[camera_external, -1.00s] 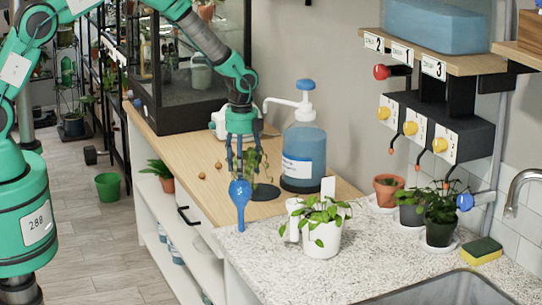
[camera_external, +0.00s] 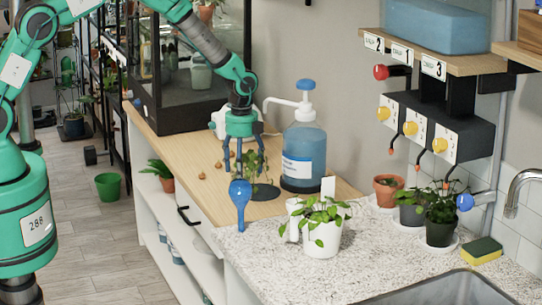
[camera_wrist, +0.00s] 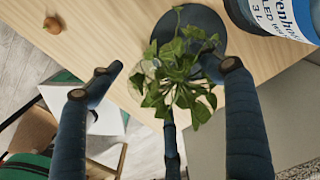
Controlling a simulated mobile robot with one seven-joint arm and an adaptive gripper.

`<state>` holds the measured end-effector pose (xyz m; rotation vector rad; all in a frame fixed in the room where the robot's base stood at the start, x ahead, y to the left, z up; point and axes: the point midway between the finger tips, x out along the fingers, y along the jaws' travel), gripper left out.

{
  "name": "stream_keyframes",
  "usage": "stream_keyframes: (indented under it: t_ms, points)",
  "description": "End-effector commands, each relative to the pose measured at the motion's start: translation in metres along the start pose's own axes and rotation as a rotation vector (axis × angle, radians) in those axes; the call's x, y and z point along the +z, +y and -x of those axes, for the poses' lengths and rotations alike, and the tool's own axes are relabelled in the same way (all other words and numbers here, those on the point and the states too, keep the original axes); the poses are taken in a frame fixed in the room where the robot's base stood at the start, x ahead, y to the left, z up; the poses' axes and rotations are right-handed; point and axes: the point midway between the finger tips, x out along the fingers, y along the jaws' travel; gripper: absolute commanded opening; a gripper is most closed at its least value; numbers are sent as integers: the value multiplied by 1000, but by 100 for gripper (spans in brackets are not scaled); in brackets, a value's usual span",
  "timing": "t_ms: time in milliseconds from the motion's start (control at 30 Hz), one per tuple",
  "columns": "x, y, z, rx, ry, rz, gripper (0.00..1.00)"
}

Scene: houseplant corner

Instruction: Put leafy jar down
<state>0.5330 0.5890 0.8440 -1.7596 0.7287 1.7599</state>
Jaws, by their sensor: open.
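The leafy jar (camera_external: 251,163) shows mostly as a bunch of green leaves above a dark round mat (camera_external: 265,192) on the wooden counter. In the wrist view its leaves (camera_wrist: 180,75) overlap the near edge of the mat (camera_wrist: 207,22), and a little clear glass shows at their left. The leaves hide most of the glass, and I cannot tell exactly how its base sits. My gripper (camera_external: 245,168) points down over the jar. Its dark fingers are spread apart around the leaves; the right fingertip is close to them in the wrist view.
A blue pump bottle (camera_external: 304,155) stands right behind the mat. A white potted plant (camera_external: 321,237) is at the front right. Small brown bulbs (camera_external: 203,176) lie on the wood at left.

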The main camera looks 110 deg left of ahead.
Motion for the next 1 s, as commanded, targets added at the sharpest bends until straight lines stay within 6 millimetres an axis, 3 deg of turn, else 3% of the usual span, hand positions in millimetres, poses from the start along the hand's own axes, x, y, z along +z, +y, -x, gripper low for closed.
stream_keyframes:
  t_ms: [267,700,1000]
  points:
    - [0,-1,18,-2,0,0,78]
    - [0,-1,87,-3,0,0,78]
    - [0,0,119,-2,0,0,78]
